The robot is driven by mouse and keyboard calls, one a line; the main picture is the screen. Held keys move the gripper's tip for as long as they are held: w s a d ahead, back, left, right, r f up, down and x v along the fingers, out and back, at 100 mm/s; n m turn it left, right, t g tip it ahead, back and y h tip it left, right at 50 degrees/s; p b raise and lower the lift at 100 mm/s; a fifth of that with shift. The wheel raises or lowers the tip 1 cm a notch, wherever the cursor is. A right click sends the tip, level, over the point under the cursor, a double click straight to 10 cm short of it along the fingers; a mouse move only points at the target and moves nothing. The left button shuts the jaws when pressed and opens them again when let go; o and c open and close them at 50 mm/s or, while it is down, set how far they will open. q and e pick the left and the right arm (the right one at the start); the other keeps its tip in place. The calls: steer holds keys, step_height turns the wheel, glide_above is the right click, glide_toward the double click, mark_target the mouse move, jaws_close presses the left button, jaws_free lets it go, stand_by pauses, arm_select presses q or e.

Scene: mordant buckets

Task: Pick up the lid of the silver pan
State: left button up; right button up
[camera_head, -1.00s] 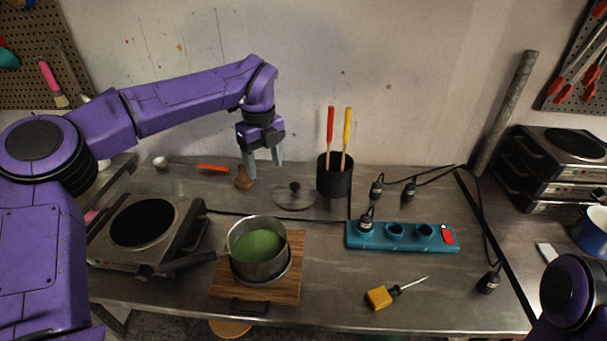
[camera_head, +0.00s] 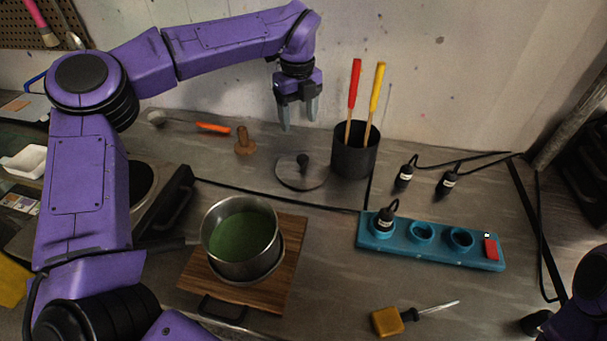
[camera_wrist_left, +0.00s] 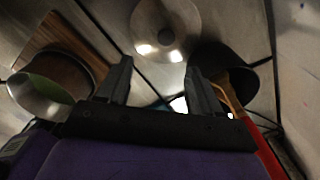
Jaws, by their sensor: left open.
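My right gripper is not visible; only part of my right arm shows at the lower right.
A black cup (camera_head: 354,153) with a red-handled and a yellow-handled tool stands right beside the lid. A brown wooden knob-like item (camera_head: 244,142) is to its left.

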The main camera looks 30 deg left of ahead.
mark_target(303, 158)
arm_select(q)
steer(key=f, duration=0.4)
steer(key=f+p, duration=0.1)
steer(key=f, duration=0.2)
steer(key=w+f+p, duration=0.1)
steer(key=f, duration=0.3)
steer(key=shift+d+f, duration=0.35)
steer(key=shift+f, duration=0.5)
jaws_close()
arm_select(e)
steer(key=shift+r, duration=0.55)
